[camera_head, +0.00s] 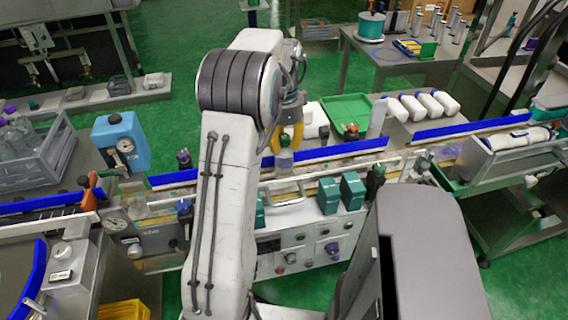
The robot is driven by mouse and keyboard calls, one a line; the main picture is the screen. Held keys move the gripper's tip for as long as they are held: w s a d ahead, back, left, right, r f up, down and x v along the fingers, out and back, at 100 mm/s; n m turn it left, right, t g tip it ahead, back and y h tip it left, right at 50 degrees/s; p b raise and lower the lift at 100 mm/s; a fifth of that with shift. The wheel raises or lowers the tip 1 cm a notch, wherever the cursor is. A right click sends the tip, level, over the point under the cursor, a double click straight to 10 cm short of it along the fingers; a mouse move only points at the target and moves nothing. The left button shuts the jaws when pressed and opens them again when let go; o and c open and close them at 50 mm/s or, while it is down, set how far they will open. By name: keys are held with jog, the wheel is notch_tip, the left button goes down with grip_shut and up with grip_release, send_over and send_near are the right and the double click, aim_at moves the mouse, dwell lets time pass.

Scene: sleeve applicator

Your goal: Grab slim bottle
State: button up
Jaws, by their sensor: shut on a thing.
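My gripper (287,137), with yellow fingers, is over the conveyor in the middle of the view, partly hidden behind my arm. It is shut on the dark cap of a small clear bottle (285,160). The bottle hangs or stands upright below the fingers. I cannot tell whether its base touches the conveyor, and its full shape is too small to judge.
Blue guide rails (343,150) run along the conveyor. Teal boxes (353,190) stand on the near side. A green tray (346,112) and white bottles (411,107) are behind. A blue gauge box (121,143) and a grey crate (38,158) are at left.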

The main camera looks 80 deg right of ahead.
grip_shut()
jog(key=shift+r, duration=0.15)
